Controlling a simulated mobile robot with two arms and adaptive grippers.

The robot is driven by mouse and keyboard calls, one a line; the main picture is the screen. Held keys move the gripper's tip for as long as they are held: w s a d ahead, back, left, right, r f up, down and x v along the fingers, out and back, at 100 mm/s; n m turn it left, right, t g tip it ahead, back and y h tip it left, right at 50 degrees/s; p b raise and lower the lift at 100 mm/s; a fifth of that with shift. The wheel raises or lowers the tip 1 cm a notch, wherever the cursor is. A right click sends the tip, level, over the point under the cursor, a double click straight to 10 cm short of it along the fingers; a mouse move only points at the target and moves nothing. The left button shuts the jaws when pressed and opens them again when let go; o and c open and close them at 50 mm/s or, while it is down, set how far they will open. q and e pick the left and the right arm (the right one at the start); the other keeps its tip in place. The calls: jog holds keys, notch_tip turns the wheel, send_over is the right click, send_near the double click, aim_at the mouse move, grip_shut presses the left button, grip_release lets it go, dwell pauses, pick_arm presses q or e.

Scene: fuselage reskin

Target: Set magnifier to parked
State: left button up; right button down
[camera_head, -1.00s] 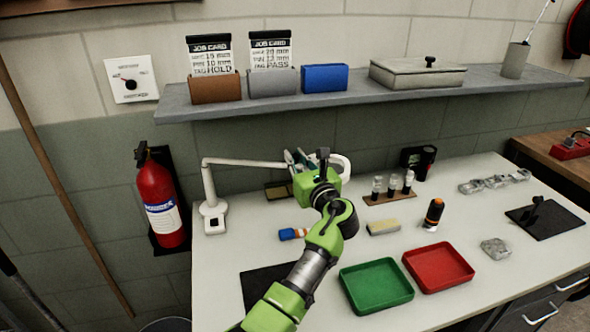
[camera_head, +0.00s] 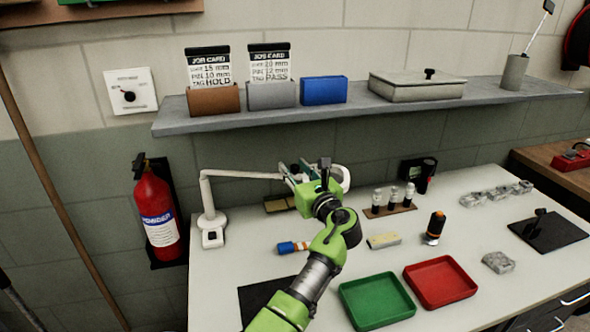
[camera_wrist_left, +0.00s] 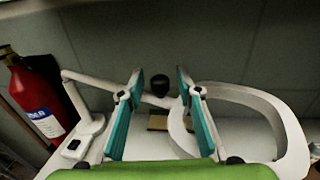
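The magnifier is a white lamp-like stand with a base (camera_head: 213,230) at the table's back left, a jointed arm (camera_head: 240,174) and a ring-shaped head (camera_head: 345,178). The head is partly hidden behind my left gripper (camera_head: 293,172) in the head view. In the left wrist view the ring (camera_wrist_left: 288,125) spreads to the right. My left gripper (camera_wrist_left: 160,80) is open, its teal-padded fingers apart. A black knob (camera_wrist_left: 160,84) and part of the white arm and ring show between or behind the fingers; I cannot tell whether they touch. My right gripper is not in view.
A fire extinguisher (camera_head: 157,212) hangs left of the table. Green (camera_head: 377,325) and red (camera_head: 472,292) trays, an orange-black tool (camera_head: 434,228) and a small vial rack (camera_head: 376,212) stand on the table. A shelf (camera_head: 370,105) with bins runs above.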

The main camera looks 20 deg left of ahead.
pick_arm(q)
notch_tip(320, 180, up, 10)
dwell(0.5)
jog(key=shift+c, duration=0.3)
